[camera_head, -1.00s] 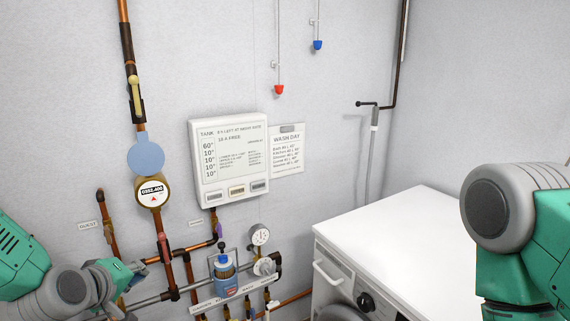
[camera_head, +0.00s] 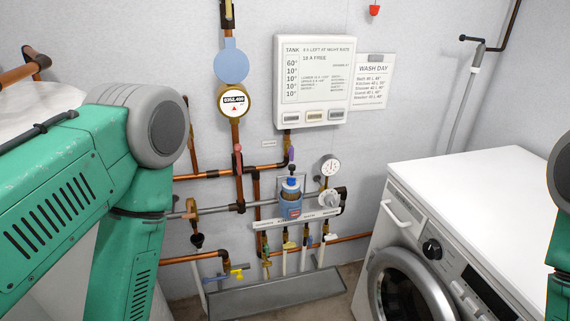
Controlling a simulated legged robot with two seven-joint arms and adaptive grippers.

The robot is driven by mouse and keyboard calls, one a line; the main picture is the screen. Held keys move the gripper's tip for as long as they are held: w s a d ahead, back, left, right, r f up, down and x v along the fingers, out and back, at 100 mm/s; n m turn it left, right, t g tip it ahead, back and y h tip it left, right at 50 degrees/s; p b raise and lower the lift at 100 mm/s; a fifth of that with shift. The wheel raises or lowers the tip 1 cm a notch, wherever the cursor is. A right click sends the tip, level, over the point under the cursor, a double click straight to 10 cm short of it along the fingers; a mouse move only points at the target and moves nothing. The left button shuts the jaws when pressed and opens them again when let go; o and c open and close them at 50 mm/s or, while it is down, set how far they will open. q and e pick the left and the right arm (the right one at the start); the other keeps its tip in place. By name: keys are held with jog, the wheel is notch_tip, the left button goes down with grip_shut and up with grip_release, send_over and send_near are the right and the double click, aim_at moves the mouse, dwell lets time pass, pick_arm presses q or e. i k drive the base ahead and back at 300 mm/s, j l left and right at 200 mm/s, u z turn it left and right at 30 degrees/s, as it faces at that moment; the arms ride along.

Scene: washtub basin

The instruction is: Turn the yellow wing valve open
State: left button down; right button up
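The small yellow wing valve (camera_head: 237,272) sits low on the wall at the end of a short copper pipe, just above the grey trough. It is small, and I cannot tell its exact handle angle. My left arm fills the left side of the view and runs down out of the bottom edge. Its gripper is out of view. Only a sliver of my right arm shows at the right edge, and its gripper is also out of view. Nothing of mine is seen touching the valve.
A grey trough (camera_head: 279,292) lies below a manifold with several small valves and a blue canister (camera_head: 290,207). A round meter (camera_head: 233,102) and a gauge (camera_head: 330,165) are above. A white washing machine (camera_head: 462,200) stands at right. Open floor shows between trough and machine.

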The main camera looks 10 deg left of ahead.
aim_at(287, 245)
jog(key=l+u, duration=0.45)
jog(key=k+l+u, duration=0.2)
jog(key=l+u, duration=0.3)
jog(key=i+j+z, duration=0.15)
jog(key=i+z, duration=0.25)
jog(key=i+j+z, duration=0.15)
jog(key=z, duration=0.3)
jog(key=i+j+z, duration=0.2)
jog(key=j+z, duration=0.2)
jog(key=i+j+z, duration=0.15)
jog(key=j+z, duration=0.25)
